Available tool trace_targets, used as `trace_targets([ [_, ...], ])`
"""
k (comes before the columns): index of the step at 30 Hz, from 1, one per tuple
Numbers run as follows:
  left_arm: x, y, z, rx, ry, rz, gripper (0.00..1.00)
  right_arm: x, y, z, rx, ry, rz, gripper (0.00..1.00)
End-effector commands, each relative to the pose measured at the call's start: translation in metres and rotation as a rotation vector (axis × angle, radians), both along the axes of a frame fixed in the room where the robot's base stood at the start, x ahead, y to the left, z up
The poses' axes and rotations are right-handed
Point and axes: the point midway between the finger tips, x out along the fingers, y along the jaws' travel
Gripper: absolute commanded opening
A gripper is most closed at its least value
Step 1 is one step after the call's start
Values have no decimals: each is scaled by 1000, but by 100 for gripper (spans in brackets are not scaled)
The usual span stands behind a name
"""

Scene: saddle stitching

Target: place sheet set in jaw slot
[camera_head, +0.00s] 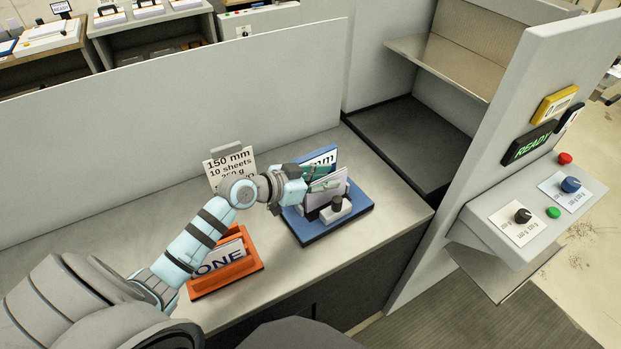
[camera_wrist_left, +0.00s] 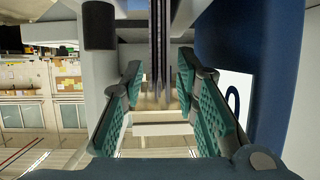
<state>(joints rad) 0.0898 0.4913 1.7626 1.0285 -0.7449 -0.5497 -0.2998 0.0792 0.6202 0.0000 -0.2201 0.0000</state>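A thin upright sheet set (camera_head: 327,188) stands in a blue fixture (camera_head: 352,213) on the grey counter, partly hidden by my left gripper. A black knob (camera_head: 337,203) on a light block is at the fixture's front. My left gripper (camera_head: 308,178) is at the fixture's left side, beside the sheets. In the left wrist view its two teal-padded fingers (camera_wrist_left: 160,95) are apart, and the sheets (camera_wrist_left: 160,45) show edge-on as a narrow upright stack between them, with gaps on both sides. I cannot tell which slot the sheets sit in. My right gripper is not in view.
An orange tray (camera_head: 239,276) with a "ONE" label stands left of the fixture. A sign (camera_head: 222,164) reading "150 mm, 10 sheets" stands behind. A low grey panel backs the counter. A control box (camera_head: 525,222) and "READY" display (camera_head: 530,146) are at right.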

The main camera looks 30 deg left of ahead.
Motion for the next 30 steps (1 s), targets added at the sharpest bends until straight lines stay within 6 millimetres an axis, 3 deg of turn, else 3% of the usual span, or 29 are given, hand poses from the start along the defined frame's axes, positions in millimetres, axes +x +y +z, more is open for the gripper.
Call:
trace_targets([
  [15, -86, 44, 41, 8, 6, -2, 28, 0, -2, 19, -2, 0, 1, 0],
  [20, -96, 48, 45, 2, 4, -3, 28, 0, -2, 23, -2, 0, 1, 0],
  [30, -96, 48, 44, -1, 1, -3, 28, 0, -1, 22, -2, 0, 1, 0],
])
